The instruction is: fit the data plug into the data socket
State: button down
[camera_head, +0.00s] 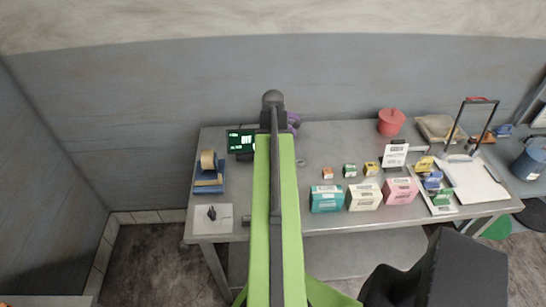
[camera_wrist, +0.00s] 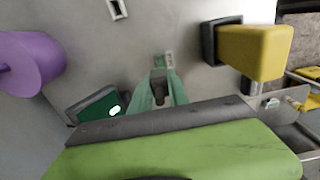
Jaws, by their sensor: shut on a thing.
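My gripper (camera_wrist: 160,88) shows in the wrist view as two pale green fingers pointing away from the camera. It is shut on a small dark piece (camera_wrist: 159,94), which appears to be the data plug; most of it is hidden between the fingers. A small grey piece (camera_wrist: 168,58) shows just beyond the fingertips; I cannot tell whether it touches them. A small pale frame with a dark opening (camera_wrist: 117,8) is at the top edge, apart from the gripper. I cannot tell whether it is the data socket. In the head view my arm hides the gripper.
A purple roll (camera_wrist: 32,62) is left of the gripper, a yellow block (camera_wrist: 254,50) right. A green-screened device (camera_wrist: 98,104) is close on the left. In the head view, teal (camera_head: 326,199), cream (camera_head: 363,197) and pink (camera_head: 400,191) boxes line the table's front right.

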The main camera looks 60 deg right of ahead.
jog(key=shift+a, duration=0.1)
jog(key=shift+f+b, duration=2)
jog(key=shift+f, duration=0.05)
jog(key=shift+f+b, duration=1.35)
jog(key=c, duration=1.2)
grip_release()
jog(key=shift+o, duration=0.2)
jog(key=shift+r, duration=0.1)
notch_tip(320, 180, up, 18)
jog(key=p, duration=1.7)
jog(key=shift+f+p, duration=0.25)
jog(key=shift+p, duration=0.1)
jog(key=shift+f, duration=0.1)
